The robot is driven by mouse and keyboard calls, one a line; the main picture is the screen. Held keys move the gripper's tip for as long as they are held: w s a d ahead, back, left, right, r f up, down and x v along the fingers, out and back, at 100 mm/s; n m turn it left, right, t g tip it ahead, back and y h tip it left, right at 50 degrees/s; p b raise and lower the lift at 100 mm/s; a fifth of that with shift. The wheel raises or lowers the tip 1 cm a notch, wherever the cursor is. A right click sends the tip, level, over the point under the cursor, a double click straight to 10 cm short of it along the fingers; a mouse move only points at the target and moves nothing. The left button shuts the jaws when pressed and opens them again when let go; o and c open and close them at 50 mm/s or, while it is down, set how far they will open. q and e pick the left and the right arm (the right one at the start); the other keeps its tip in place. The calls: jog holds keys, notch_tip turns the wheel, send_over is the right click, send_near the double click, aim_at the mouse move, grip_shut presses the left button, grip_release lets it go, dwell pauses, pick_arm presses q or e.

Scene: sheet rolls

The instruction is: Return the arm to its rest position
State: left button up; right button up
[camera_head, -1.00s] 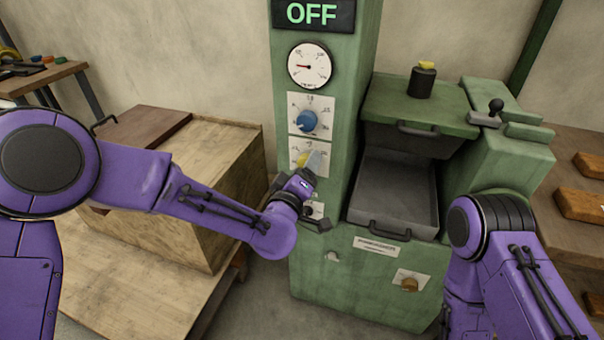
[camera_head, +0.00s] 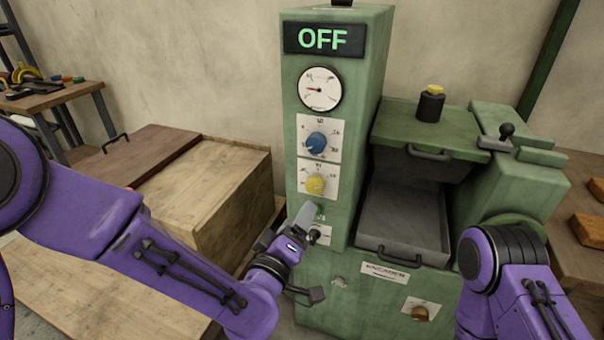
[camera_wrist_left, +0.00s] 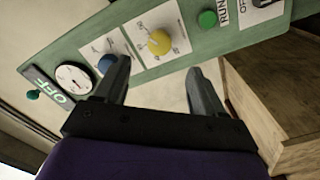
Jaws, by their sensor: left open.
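My left gripper (camera_head: 312,255) is open and empty in front of the green machine's control column (camera_head: 350,130), below the yellow knob (camera_head: 314,184). In the left wrist view my left gripper (camera_wrist_left: 155,70) shows two dark fingers spread apart with nothing between them. The yellow knob (camera_wrist_left: 159,42) appears beyond the gap, and the blue knob (camera_wrist_left: 107,63) is near the left finger. My left arm reaches in from the left of the head view. My right arm (camera_head: 500,265) shows at the lower right, but its gripper is out of sight.
The machine's display (camera_head: 323,39) reads OFF above a round gauge (camera_head: 320,89). A grey tray (camera_head: 405,220) sits in the machine's opening. A wooden crate (camera_head: 225,200) stands left of the machine, and a tool table (camera_head: 50,95) is at the far left.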

pick_arm(q)
jog(key=s+a+f+g+y+p, duration=0.2)
jog(key=s+a+f+g+y, duration=0.15)
jog(key=a+f, duration=0.5)
jog(key=s+a+f+g+y+p, duration=0.15)
jog(key=s+a+f+g, duration=0.35)
jog(key=f, duration=0.6)
jog(key=s+a+f+g+y+p, duration=0.1)
jog(key=s+a+f, duration=0.4)
jog(key=s, duration=0.5)
jog(key=s+a+f+g+y+p, duration=0.2)
jog(key=s+a+f+g+y, duration=0.1)
jog(key=s+a, duration=0.5)
notch_tip(320, 180, down, 2)
jog(key=shift+s+a+m+g, duration=0.35)
jog(key=shift+s+g, duration=0.4)
jog(key=shift+s, duration=0.5)
